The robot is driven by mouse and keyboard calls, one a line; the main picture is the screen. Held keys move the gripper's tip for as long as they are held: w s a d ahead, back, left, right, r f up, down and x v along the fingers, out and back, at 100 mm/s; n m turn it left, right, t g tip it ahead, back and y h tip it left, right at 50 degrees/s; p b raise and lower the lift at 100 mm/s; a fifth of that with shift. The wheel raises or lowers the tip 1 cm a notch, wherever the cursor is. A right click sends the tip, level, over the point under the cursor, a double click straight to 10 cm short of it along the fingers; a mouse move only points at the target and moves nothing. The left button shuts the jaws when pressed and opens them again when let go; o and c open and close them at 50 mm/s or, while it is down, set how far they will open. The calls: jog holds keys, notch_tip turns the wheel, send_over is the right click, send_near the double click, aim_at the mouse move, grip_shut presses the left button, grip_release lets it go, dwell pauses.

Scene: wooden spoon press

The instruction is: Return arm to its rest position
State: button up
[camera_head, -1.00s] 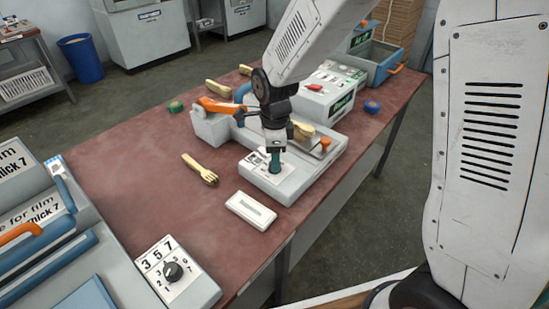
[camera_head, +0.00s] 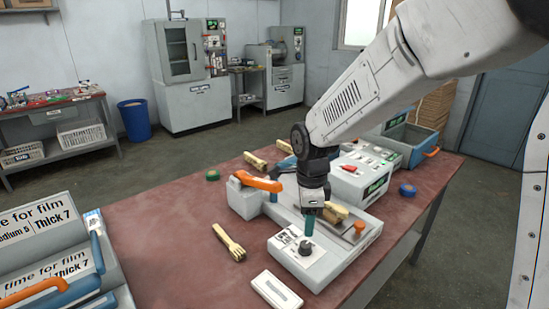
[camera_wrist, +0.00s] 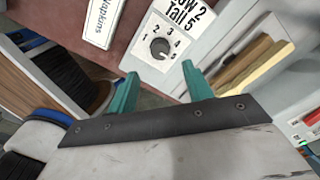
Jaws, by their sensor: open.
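My gripper (camera_head: 308,228) is open and empty, with teal fingers. In the head view it stands over the near right part of a grey press (camera_head: 268,198), just above a dark dial knob (camera_head: 305,247). In the wrist view my gripper (camera_wrist: 158,82) shows its two fingers spread apart. Beyond them is the dial knob (camera_wrist: 160,48) on a white plate numbered 1 to 5, with "Tall 5" legible. My arm reaches down from the upper right in the head view.
The press has an orange lever (camera_head: 258,184). Film machines fill the left.

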jog(key=shift+s+d+n, duration=0.1)
jog(key=shift+s+n, duration=0.15)
jog(key=shift+n, duration=0.65)
jog(key=s+d+r+n, duration=0.4)
jog(key=s+n, duration=0.2)
jog(key=s, duration=0.2)
jog(key=s+d+r+n+t, duration=0.1)
jog(key=s+d+r+n, duration=0.3)
jog(key=s, duration=0.5)
jog(key=s+d+r+n, duration=0.5)
jog(key=s+n, duration=0.2)
jog(key=s, duration=0.1)
jog(key=shift+s+d+n, duration=0.15)
jog(key=shift+s+n, duration=0.1)
jog(key=shift+n, duration=0.05)
